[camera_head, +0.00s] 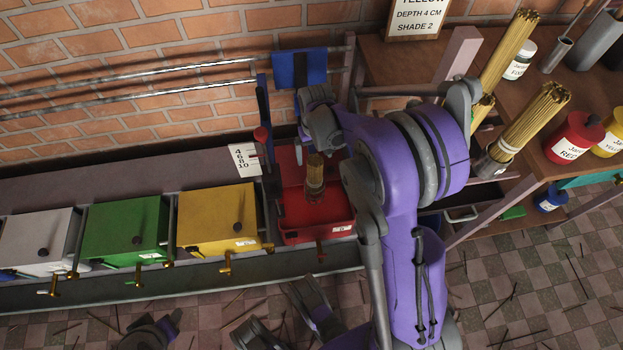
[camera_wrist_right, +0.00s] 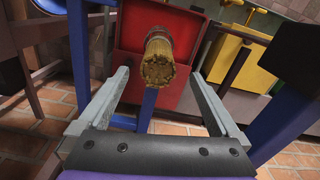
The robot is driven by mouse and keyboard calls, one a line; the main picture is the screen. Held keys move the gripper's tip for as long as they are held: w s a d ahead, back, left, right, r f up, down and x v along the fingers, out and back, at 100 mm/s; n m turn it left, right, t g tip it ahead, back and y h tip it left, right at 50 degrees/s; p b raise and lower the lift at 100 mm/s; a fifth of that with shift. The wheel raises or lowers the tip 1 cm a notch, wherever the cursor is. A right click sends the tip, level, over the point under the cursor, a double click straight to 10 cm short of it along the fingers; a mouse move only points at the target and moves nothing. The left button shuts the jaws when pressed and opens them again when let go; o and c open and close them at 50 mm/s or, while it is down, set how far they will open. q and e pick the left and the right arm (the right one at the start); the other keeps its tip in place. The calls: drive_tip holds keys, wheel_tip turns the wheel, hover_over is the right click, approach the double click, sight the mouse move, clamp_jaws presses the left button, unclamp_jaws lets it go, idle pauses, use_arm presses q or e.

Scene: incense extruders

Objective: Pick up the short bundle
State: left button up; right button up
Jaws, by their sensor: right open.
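The short bundle (camera_head: 315,173) is a tan cluster of sticks with a band around its lower part. It stands over the red box (camera_head: 330,237), at the end of the row of coloured boxes. In the right wrist view the bundle (camera_wrist_right: 158,64) shows its stick ends toward the camera, in front of the red box (camera_wrist_right: 187,91). My right gripper (camera_wrist_right: 159,76) is open, with one grey finger on each side of the bundle and a visible gap to each. In the head view my right arm hides part of that gripper.
Yellow (camera_head: 218,216), green (camera_head: 124,230) and white (camera_head: 38,240) boxes line the counter to the left. A blue panel (camera_head: 300,68) hangs at the rails. Taller bundles (camera_head: 535,120) stand on the wooden table at right, beside red (camera_head: 574,138) and yellow jars. Sticks litter the floor.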

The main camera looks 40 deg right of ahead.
sight(315, 180)
wheel_tip(315, 180, down, 8)
drive_tip(key=shift+w+d+f+b, duration=0.1)
drive_tip(key=shift+d+b, duration=0.05)
drive_tip(key=shift+b, duration=0.95)
clamp_jaws()
